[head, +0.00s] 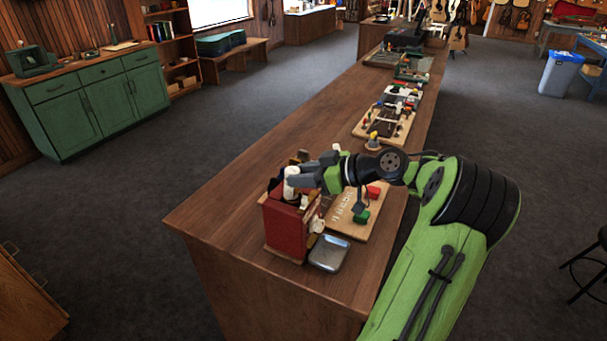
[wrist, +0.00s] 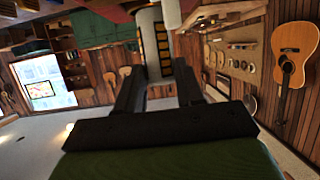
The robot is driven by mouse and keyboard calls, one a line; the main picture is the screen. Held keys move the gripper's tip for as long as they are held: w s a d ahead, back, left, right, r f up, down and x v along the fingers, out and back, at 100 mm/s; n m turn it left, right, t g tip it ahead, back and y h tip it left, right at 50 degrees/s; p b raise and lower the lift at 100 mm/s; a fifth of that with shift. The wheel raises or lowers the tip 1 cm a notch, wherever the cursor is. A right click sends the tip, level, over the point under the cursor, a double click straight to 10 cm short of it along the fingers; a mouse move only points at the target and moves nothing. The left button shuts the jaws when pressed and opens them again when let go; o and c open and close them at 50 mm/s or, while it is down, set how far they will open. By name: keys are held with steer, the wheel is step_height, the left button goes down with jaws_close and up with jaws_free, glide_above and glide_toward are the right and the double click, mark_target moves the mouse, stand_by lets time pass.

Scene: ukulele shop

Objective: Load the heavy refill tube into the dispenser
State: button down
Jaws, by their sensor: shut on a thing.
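The white refill tube (head: 291,183) is between the fingers of my gripper (head: 296,180), at the top of the red dispenser (head: 285,230) near the counter's front end. In the wrist view the tube (wrist: 154,42) shows a yellow and black patterned part between the two dark fingertips of my gripper (wrist: 157,75). The gripper is shut on it. The tube's lower end is hidden in the head view, so I cannot tell whether it is inside the dispenser or just above it.
A silver-grey flat box (head: 329,253) lies close to the dispenser's right. More boards with small parts line the counter farther back. The counter (head: 226,207) is bare left of the dispenser.

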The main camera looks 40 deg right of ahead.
steer(key=shift+s+d+f, duration=0.3)
steer(key=shift+s+f, duration=0.2)
steer(key=shift+f, duration=0.05)
stand_by(0.9)
steer(key=shift+r, duration=0.25)
steer(key=shift+w+r+p, duration=0.1)
steer(key=shift+r+p, duration=0.55)
steer(key=shift+r, duration=0.2)
steer(key=shift+a, duration=0.1)
stand_by(0.5)
steer(key=shift+r+p, duration=0.5)
steer(key=shift+r, duration=0.3)
stand_by(0.4)
steer(key=c, duration=1)
jaws_free()
